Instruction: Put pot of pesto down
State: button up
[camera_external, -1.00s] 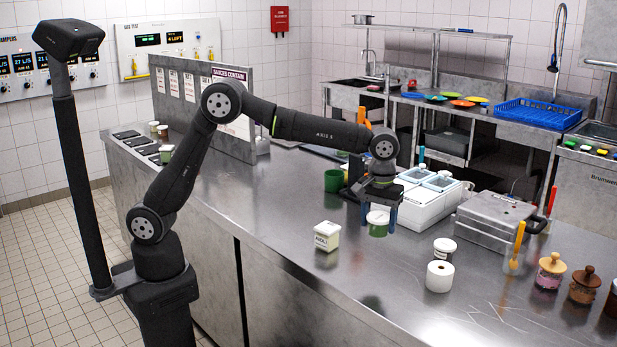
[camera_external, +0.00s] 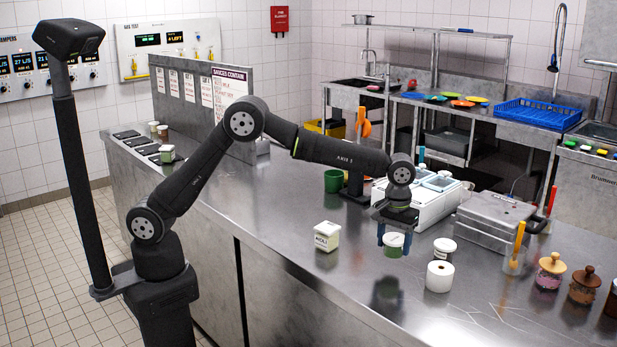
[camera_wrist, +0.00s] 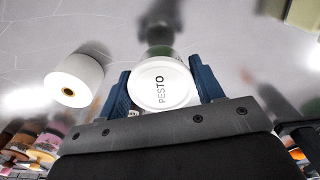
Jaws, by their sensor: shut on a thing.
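The pot of pesto (camera_external: 393,245) is a small green pot with a white lid. In the wrist view its lid (camera_wrist: 162,83) reads "PESTO". My gripper (camera_external: 393,240) is shut on it, with one blue finger on each side. The pot is upright, over the steel counter (camera_external: 330,285) between the white aioli pot and the paper roll. I cannot tell whether its base touches the counter.
The square aioli pot (camera_external: 327,236) stands left of the held pot. A white-lidded jar (camera_external: 444,250) and a paper roll (camera_external: 439,277) stand close on its right. A white unit with pans (camera_external: 420,192) is behind. The counter's front is bare.

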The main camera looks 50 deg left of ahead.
aim_at(393, 254)
jog(key=shift+w+f, duration=0.2)
jog(key=shift+a+f, duration=0.1)
jog(key=shift+f, duration=1.8)
jog(key=shift+f, duration=0.15)
jog(key=o, duration=1)
notch_tip(393, 254, up, 12)
jog(key=shift+r, duration=0.15)
